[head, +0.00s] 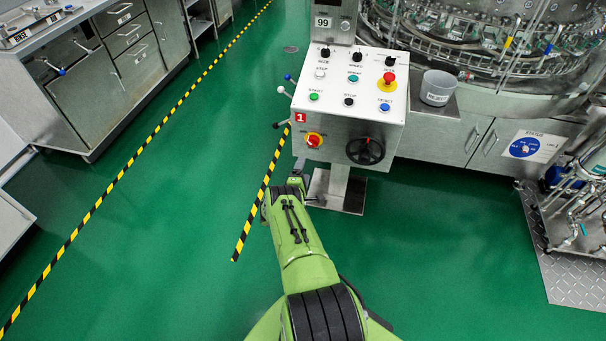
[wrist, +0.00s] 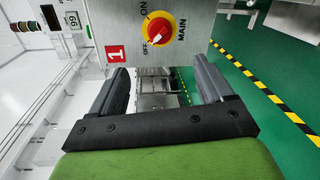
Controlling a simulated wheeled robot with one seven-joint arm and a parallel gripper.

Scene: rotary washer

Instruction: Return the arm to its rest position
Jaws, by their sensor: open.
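My green arm reaches forward over the floor in the head view. My gripper (head: 299,168) is just in front of the lower left of the white control box (head: 328,104). In the wrist view my gripper (wrist: 160,80) has its two dark fingers wide apart with nothing between them. The red main switch on a yellow plate (wrist: 159,28) is just beyond the fingers, apart from them as far as I can tell. The same main switch shows in the head view (head: 314,140).
A black handwheel (head: 365,151) is on the box front, right of the switch. Levers with ball knobs (head: 283,90) stick out on the box's left. The washer (head: 480,60) stands behind right, a steel cabinet (head: 120,60) at left. Green floor (head: 150,230) is clear.

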